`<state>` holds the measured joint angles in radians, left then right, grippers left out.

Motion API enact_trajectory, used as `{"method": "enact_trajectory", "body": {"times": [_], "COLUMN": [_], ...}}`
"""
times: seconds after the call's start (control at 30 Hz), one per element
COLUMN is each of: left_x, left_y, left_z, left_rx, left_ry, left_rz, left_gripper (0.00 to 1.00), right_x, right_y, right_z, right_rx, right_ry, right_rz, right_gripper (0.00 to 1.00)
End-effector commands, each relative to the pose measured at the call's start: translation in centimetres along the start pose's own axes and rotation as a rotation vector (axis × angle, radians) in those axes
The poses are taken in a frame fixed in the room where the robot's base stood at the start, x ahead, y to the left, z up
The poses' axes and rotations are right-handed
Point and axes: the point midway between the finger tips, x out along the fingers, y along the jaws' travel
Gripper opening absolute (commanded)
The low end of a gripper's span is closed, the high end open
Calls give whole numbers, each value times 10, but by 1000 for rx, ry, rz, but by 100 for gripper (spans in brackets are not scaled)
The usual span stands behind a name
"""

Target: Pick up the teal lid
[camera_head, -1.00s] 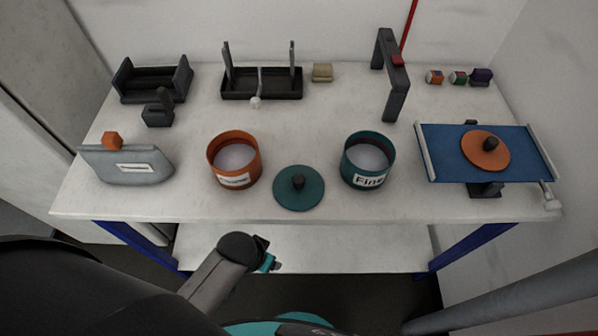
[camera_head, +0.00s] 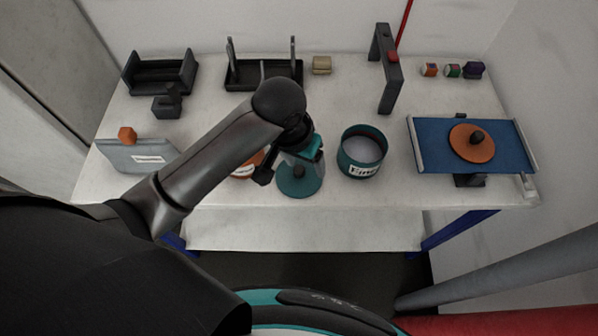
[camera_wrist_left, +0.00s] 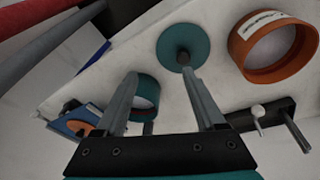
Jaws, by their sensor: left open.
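The teal lid (camera_head: 300,183) is a flat round disc with a dark knob, lying on the white table between the two pots. My left gripper (camera_head: 290,168) is above the lid in the head view and hides part of it, including its knob. In the left wrist view the lid (camera_wrist_left: 182,42) shows whole beyond the fingers, with its dark knob in the middle. The left gripper (camera_wrist_left: 165,78) is open there, with nothing between its fingers. My right gripper is not in view.
The teal pot (camera_head: 362,152) stands right of the lid. The orange pot (camera_wrist_left: 275,42) is on its other side, mostly hidden in the head view by my arm. A blue tilted board (camera_head: 430,145) holds an orange lid (camera_head: 470,147). A grey holder (camera_head: 140,157) stands at left.

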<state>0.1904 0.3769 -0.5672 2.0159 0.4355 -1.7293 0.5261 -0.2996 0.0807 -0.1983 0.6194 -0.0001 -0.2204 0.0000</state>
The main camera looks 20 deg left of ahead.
Motion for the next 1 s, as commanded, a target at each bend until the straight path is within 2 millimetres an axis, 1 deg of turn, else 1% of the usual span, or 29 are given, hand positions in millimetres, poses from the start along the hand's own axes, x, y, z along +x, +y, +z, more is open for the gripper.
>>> {"method": "enact_trajectory", "body": {"times": [0.03,0.1,0.27,0.37,0.47,0.7,0.8,0.9,1.0], "left_x": [-6,-11,-19,-18,-5,46,63,73,78], "left_y": [-6,-12,-23,-26,-28,-33,-35,-36,-36], "left_z": [-10,-18,-27,-29,-28,-24,-23,-23,-23], "left_rx": [-6,-22,-54,-62,-66,-65,-65,-64,-63], "left_ry": [-9,-30,-60,-67,-72,-73,-70,-69,-67], "left_rz": [-25,-51,-93,-104,-106,-106,-106,-105,-104], "left_gripper": [72,72,72,72,72,72,72,72,72], "right_x": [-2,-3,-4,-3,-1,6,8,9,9], "right_y": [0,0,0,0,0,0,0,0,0], "right_z": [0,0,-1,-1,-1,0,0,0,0], "right_rx": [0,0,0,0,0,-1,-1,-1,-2], "right_ry": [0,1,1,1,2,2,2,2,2], "right_rz": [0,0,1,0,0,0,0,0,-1], "right_gripper": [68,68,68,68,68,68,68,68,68]}}
